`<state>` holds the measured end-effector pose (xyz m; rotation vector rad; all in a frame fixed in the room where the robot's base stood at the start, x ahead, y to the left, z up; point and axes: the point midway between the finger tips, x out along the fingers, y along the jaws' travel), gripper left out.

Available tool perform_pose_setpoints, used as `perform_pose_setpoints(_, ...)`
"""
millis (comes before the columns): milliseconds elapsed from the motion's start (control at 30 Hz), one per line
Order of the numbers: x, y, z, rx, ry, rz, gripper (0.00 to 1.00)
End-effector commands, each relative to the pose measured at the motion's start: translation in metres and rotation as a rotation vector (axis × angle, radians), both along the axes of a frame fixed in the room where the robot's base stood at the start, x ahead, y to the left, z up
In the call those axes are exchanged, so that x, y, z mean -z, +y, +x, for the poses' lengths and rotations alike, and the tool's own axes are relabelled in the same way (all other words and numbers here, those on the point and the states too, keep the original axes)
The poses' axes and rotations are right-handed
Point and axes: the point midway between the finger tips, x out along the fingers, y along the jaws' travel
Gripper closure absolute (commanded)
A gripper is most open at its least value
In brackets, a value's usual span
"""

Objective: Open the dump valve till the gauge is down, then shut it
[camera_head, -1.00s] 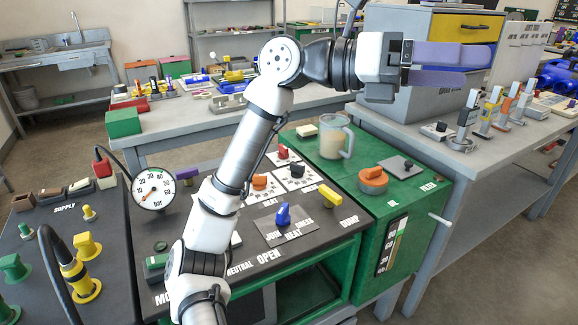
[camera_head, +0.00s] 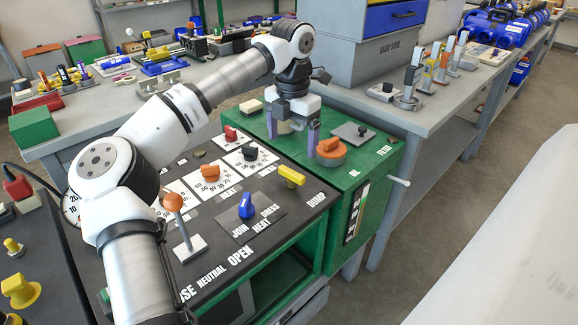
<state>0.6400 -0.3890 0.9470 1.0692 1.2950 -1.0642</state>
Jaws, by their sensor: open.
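The dump valve (camera_head: 291,176) is a yellow handle on the dark console top, beside the word DUMP. The pressure gauge (camera_head: 71,207) shows only as a sliver at the left, behind my arm; its needle is hidden. My gripper (camera_head: 291,143) points down above the green cabinet top, behind the yellow handle and left of an orange cap. Its two purple fingers are apart. It is not touching the dump valve. The clear jug seen earlier is mostly hidden behind the gripper.
A blue knob (camera_head: 247,205) and an orange-topped lever (camera_head: 178,222) stand on the console near the valve. The orange cap (camera_head: 331,150) sits close to the right finger. Red, orange and black dials stand on white plates behind. Grey benches lie beyond.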

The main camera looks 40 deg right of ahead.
Motion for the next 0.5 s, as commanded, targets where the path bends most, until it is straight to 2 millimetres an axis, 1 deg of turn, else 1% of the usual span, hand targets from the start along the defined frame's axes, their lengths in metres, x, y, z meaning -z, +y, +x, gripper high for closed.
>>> perform_pose_setpoints(33,0.013,0.000,-0.001,0.002,0.003,0.000,0.10)
perform_pose_setpoints(200,0.048,0.000,-0.001,0.001,0.005,-0.001,0.10)
perform_pose_setpoints(300,0.064,0.000,-0.001,0.002,0.005,-0.003,0.10)
perform_pose_setpoints(400,0.076,0.000,-0.001,0.002,0.003,-0.003,0.10)
perform_pose_setpoints(500,0.084,0.000,-0.001,0.002,0.003,-0.003,0.10)
